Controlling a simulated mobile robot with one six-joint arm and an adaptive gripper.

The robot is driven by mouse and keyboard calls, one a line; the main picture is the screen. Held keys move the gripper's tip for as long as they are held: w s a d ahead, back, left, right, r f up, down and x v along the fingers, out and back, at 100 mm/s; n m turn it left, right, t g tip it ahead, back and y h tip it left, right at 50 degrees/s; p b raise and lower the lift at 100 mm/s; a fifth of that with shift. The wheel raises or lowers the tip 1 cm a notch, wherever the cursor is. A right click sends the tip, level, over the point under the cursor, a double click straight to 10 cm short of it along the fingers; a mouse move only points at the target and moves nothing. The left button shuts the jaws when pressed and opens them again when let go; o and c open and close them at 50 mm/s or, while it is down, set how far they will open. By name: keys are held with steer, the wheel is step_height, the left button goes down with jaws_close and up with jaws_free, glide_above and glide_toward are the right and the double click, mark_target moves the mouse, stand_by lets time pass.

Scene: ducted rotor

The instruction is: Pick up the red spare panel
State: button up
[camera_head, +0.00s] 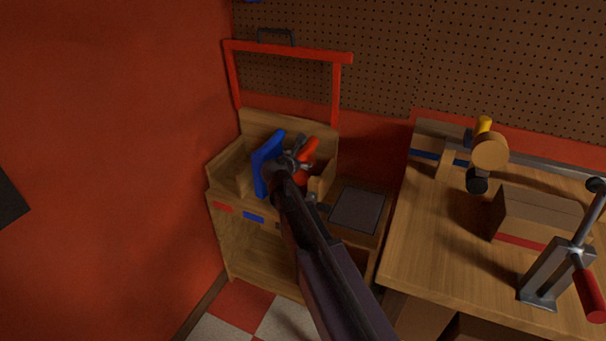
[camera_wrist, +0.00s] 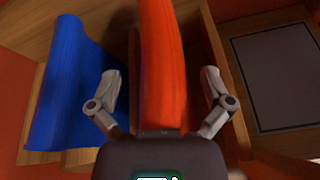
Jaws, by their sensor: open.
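The red spare panel (camera_head: 306,155) stands upright in a wooden rack (camera_head: 225,190) on the wooden stand. In the wrist view the red panel (camera_wrist: 162,60) rises between the two fingers of my gripper (camera_wrist: 163,100). The fingers are open, one on each side of the panel, with a gap to it on both sides. A blue panel (camera_head: 265,160) stands in the rack to the left; it also shows in the wrist view (camera_wrist: 72,90). In the head view my gripper (camera_head: 300,152) is over the rack, and my arm hides part of the rack and the red panel's lower end.
A dark flat pad (camera_head: 357,209) lies right of the rack. A red frame (camera_head: 337,95) stands behind it. The workbench (camera_head: 420,245) at the right holds a box (camera_head: 535,215), a lever press (camera_head: 550,270) and a yellow-and-wood tool (camera_head: 490,150). A red wall closes off the left.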

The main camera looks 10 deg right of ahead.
jaws_close()
stand_by(0.3)
steer(key=shift+r, duration=0.25)
step_height(320, 180, up, 10)
steer(key=p, duration=1)
steer(key=shift+f, duration=0.25)
stand_by(0.4)
